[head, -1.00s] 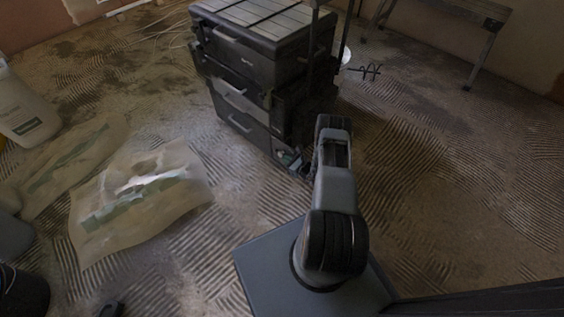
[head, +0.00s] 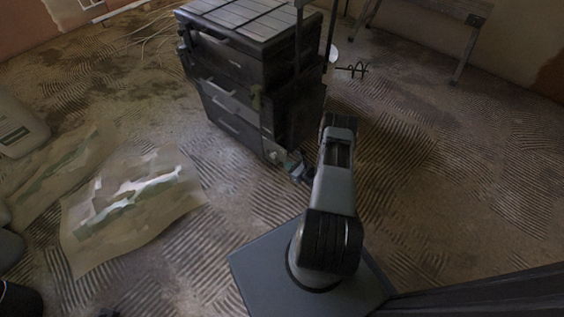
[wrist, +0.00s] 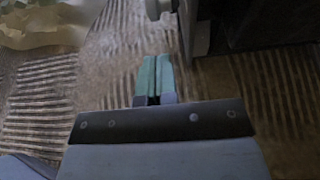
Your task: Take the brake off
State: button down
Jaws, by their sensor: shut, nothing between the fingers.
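A dark stacked tool trolley (head: 240,100) stands upright on the floor ahead, with an upright handle at its right side. My gripper (head: 292,165) is low at the trolley's near lower corner, its fingers shut and empty. In the wrist view the teal fingertips (wrist: 157,68) are together, pointing at the floor just left of the trolley's dark base (wrist: 265,22). A pale round part (wrist: 157,8), perhaps a wheel or a brake part, shows at the top edge beyond the fingertips, apart from them. I cannot make out the brake or its position.
A trestle-like stand (head: 470,35) is at the back right. A dark coil (head: 353,69) lies behind the trolley. The ridged floor at right is clear.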

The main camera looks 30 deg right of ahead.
jog(key=p+v, duration=0.1)
jog(key=v, duration=0.6)
jog(key=shift+p, duration=0.4)
jog(key=shift+s+r, duration=0.1)
jog(key=shift+r, duration=0.1)
